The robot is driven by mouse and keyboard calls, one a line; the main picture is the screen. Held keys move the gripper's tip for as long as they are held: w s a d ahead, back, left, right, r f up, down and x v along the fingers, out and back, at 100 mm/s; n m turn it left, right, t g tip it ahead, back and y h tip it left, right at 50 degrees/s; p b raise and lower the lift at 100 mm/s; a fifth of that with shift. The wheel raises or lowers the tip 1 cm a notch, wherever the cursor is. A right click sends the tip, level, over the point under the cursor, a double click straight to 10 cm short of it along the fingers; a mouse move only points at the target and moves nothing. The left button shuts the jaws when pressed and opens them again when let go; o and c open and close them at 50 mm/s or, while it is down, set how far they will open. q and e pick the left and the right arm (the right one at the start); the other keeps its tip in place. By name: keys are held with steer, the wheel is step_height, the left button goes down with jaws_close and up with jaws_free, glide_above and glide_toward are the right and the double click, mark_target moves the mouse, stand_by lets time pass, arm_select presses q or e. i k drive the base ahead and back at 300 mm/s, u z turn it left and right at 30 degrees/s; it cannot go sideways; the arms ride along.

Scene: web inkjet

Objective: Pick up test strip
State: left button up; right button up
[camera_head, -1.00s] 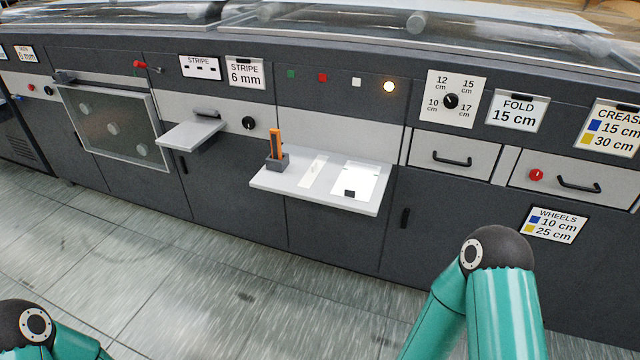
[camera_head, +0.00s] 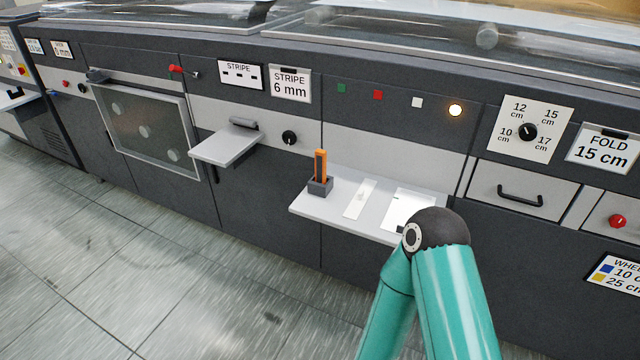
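A pale narrow strip (camera_head: 360,198), which looks like the test strip, lies flat on the light grey shelf (camera_head: 318,208) on the machine's front. To its left an orange upright tool (camera_head: 320,164) stands in a dark holder (camera_head: 320,186). To its right lies a white sheet (camera_head: 408,206), partly hidden by my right arm. My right arm's teal links show at the lower right, but its gripper is out of view. My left arm and gripper are not in view.
A smaller shelf (camera_head: 226,146) juts out further left, beside a framed window panel (camera_head: 140,125). A drawer (camera_head: 508,190) with a black handle is to the right. Open tiled floor (camera_head: 150,260) lies in front of the machine.

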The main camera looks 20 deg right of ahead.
mark_target(353, 211)
steer(key=u, duration=0.05)
steer(key=i, duration=0.85)
steer(key=z, duration=0.45)
